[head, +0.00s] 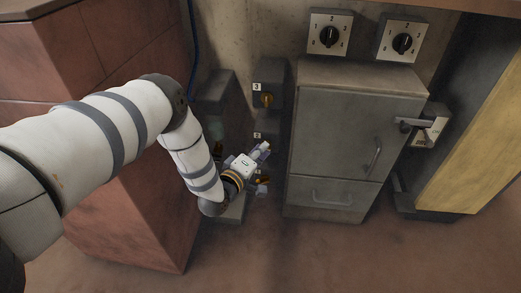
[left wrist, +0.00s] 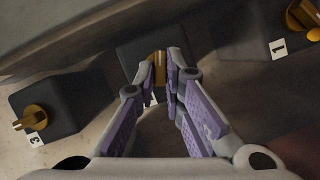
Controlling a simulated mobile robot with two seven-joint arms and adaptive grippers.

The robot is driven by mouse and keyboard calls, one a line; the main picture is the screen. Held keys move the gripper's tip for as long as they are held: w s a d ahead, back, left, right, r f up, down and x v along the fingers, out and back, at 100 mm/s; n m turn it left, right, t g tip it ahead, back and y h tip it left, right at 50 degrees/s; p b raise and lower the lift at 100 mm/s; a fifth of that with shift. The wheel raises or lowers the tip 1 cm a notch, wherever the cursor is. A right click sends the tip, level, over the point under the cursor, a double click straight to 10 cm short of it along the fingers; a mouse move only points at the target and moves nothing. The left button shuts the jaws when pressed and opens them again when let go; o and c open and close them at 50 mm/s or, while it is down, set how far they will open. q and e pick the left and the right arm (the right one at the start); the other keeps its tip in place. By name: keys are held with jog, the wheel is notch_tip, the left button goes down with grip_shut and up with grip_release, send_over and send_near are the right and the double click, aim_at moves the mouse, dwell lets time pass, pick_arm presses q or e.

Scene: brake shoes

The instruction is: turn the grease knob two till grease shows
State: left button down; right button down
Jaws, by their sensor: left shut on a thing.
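Grease knob two is a brass knob (left wrist: 160,66) on a dark block (left wrist: 137,58), between the blocks labelled 3 and 1 in the left wrist view. My left gripper (left wrist: 161,88) is shut on this knob, with one finger on each side of it. In the head view, my left gripper (head: 263,150) reaches the knob column beside the grey cabinet and hides knob two, while the label 2 (head: 257,136) shows just above it. I cannot make out any grease at the knob. My right gripper is not in view.
Knob three (head: 267,100) is above my gripper and knob one (head: 262,188) below it, both close by. The grey cabinet (head: 350,140) stands right of them. Two black dials (head: 330,36) (head: 403,43) are on the wall above. A red-brown block (head: 120,215) stands at left.

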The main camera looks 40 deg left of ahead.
pick_arm(q)
jog(key=shift+w+d+r+m+g+y+p, duration=0.15)
jog(key=shift+m+g+y+p, duration=0.65)
jog(key=shift+m, duration=0.85)
jog(key=shift+w+d+r+m+g+y+p, duration=0.15)
jog(key=shift+m+g+y+p, duration=0.6)
jog(key=shift+m, duration=0.95)
jog(key=shift+w+d+r+m+g+y+p, duration=0.15)
jog(key=shift+m+g+y+p, duration=0.65)
jog(key=shift+m, duration=0.85)
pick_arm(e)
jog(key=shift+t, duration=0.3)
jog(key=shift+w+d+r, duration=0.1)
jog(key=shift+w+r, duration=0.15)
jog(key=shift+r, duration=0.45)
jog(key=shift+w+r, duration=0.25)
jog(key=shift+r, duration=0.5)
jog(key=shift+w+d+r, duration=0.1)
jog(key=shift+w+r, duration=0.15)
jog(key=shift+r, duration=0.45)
pick_arm(q)
jog(key=shift+s, duration=0.1)
jog(key=c, duration=1.7)
grip_release()
jog(key=v, duration=1.2)
jog(key=shift+a, duration=0.1)
